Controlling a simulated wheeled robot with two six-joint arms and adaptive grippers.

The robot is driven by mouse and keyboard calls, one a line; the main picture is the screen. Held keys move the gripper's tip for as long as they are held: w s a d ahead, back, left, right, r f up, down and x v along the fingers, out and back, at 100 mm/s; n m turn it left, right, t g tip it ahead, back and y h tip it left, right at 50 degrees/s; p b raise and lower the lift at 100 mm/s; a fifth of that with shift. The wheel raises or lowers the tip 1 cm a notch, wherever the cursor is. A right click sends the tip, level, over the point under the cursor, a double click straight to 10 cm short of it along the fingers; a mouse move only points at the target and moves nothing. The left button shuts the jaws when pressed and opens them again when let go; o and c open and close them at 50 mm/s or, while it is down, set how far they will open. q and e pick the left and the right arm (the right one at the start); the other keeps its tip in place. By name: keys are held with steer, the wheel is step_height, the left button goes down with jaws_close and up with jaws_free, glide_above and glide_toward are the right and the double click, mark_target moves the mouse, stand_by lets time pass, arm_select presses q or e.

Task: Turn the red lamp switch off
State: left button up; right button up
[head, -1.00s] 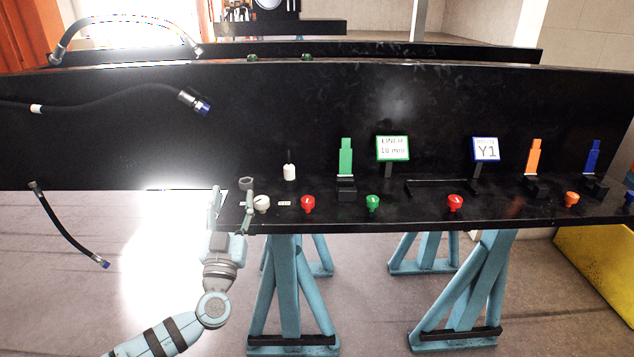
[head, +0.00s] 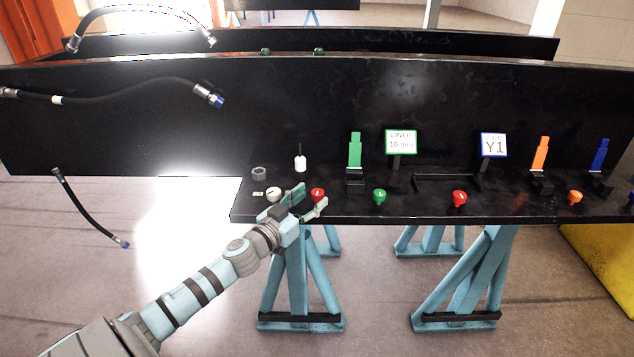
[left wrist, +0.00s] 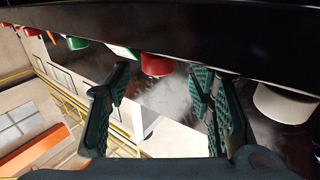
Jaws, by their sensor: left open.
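A red knob (head: 317,194) sits on the front edge of the black bench, between a white knob and a green knob. A second red knob (head: 459,198) sits further right along the same edge; I cannot tell from labels which one is the lamp switch. My left gripper (head: 310,200) is open and empty, with its fingers at the nearer red knob. In the left wrist view this red knob (left wrist: 157,65) shows between and beyond the two open fingers (left wrist: 157,88); contact cannot be made out. My right gripper is not in view.
A white knob (head: 274,195) is close on the left of my left gripper, and a green knob (head: 379,196) is to the right. Behind stand a white lamp-like piece (head: 300,162), a green upright (head: 355,150) and a green-framed sign (head: 401,142).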

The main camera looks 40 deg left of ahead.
mark_target(314, 197)
arm_select(q)
steer(key=w+p, duration=0.1)
steer(key=w, duration=0.2)
steer(key=shift+r+p, duration=0.2)
steer(key=shift+p, duration=0.15)
steer(key=shift+w+f, duration=0.2)
steer(key=shift+w, duration=0.1)
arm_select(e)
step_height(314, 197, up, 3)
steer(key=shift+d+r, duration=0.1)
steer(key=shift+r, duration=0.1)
arm_select(q)
jaws_close()
steer(key=shift+d+f+n+y+b, duration=0.15)
steer(key=shift+n+y+b, duration=0.55)
steer(key=shift+y+b, duration=0.35)
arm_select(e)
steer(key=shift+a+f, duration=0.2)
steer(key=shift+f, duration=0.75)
arm_select(q)
jaws_free()
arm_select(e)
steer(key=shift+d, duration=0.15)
